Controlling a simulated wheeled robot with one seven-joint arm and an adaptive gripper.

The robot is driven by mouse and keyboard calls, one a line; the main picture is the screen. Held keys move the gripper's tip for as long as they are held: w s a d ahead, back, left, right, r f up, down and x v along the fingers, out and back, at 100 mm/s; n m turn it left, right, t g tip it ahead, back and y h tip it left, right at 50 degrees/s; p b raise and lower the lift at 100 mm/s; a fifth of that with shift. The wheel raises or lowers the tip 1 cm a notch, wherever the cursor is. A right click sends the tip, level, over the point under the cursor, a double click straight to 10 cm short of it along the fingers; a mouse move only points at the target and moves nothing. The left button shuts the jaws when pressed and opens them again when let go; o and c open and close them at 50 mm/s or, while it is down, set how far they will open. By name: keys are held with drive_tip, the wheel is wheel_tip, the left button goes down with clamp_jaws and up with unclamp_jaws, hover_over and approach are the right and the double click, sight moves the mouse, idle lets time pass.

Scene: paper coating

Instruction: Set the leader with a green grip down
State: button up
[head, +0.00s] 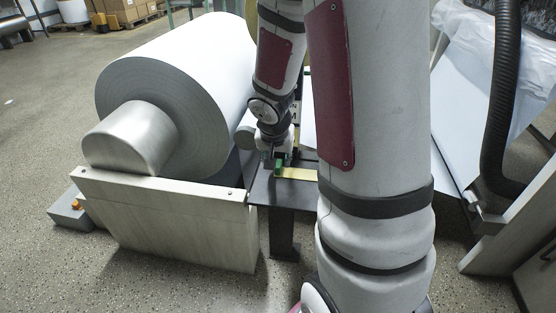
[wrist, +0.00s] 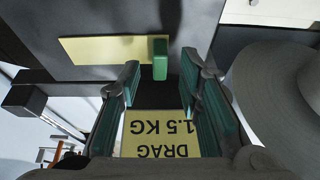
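The leader's green grip (wrist: 160,60) stands upright at the right end of a flat pale yellow strip (wrist: 105,50) in the wrist view. The strip lies on a dark table (head: 266,186) and also shows in the head view (head: 298,174). My gripper (wrist: 160,80) is open, with its teal-padded fingers spread to either side. The green grip shows in the gap just beyond the fingertips, with space on both sides. In the head view my gripper (head: 272,158) is low over the table's left part, and the arm hides much of the area.
A yellow card (wrist: 158,135) reading "DRAG 1.5 KG" shows upside down between the fingers. A large white paper roll (head: 180,85) on a metal stand (head: 170,220) is close on the left. White sheeting (head: 460,110) and a black hose (head: 500,100) are on the right.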

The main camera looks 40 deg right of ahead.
drive_tip(key=s+a+r+n+p, duration=0.1)
drive_tip(key=s+a+r, duration=0.25)
drive_tip(key=r, duration=0.25)
drive_tip(key=s+a+r+n+g+p, duration=0.1)
drive_tip(key=s+a+r+p, duration=0.1)
drive_tip(key=s+a+r, duration=0.3)
drive_tip(key=s+a+r+n+p, duration=0.1)
drive_tip(key=s+a+r+n, duration=0.15)
drive_tip(key=r, duration=0.45)
drive_tip(key=s+a+r+n+y, duration=0.1)
drive_tip(key=s+a+r+n, duration=0.1)
drive_tip(key=s+a, duration=0.3)
drive_tip(key=s+a+r+n+g+y, duration=0.1)
drive_tip(key=s+a+n, duration=0.3)
drive_tip(key=s, duration=0.7)
drive_tip(key=shift+s+a+r+g+y, duration=0.3)
drive_tip(key=shift+a+r+y, duration=0.15)
drive_tip(key=shift+a+y, duration=0.3)
